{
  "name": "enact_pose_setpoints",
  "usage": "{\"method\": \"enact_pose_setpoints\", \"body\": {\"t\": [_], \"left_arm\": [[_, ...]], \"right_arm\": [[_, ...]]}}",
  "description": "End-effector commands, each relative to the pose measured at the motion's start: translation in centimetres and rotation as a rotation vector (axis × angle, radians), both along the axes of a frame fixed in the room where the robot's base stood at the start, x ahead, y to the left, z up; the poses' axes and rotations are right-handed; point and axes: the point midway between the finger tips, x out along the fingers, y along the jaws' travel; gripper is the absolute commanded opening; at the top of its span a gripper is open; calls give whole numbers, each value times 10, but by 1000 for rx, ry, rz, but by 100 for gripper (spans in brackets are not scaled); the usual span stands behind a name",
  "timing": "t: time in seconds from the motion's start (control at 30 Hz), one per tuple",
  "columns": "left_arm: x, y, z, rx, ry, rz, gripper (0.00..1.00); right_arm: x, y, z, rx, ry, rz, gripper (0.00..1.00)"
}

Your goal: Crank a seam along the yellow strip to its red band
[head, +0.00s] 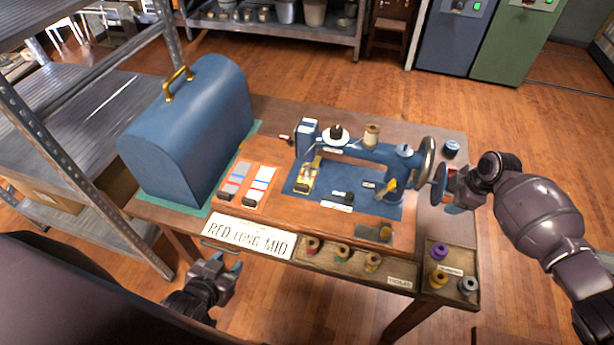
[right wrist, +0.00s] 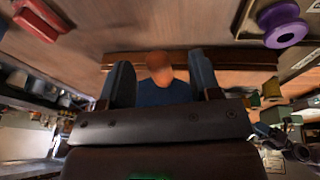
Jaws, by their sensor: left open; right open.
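A blue sewing machine (head: 365,153) stands on the table, its handwheel (head: 429,157) at the right end. A yellow strip (head: 308,178) lies under the needle end at the machine's left; I cannot make out its red band. My right gripper (head: 447,190) is open just beside the handwheel. In the right wrist view, a round orange-brown knob (right wrist: 159,64), apparently the crank's, shows between the open fingers (right wrist: 160,80); contact cannot be told. My left gripper (head: 226,275) is open and empty, low in front of the table's front edge.
A blue domed case (head: 190,125) stands at the table's left. Two swatch cards (head: 262,182) lie beside it. A "RED LONG MID" sign (head: 250,236) is at the front. A tray (head: 408,280) holds thread spools, including a purple one (right wrist: 283,25). A blue spool (head: 451,149) stands behind my right gripper.

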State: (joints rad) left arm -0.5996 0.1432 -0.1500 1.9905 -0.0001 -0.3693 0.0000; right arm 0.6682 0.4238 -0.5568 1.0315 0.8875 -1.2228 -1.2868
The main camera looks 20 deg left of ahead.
Motion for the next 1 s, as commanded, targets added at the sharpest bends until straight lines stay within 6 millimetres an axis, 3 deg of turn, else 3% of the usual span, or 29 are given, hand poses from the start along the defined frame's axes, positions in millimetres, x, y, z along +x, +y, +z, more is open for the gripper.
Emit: {"method": "enact_pose_setpoints", "body": {"t": [1.0], "left_arm": [[1,1,57,-2,-15,3,43]], "right_arm": [[-8,-16,63,0,-1,1,57]]}}
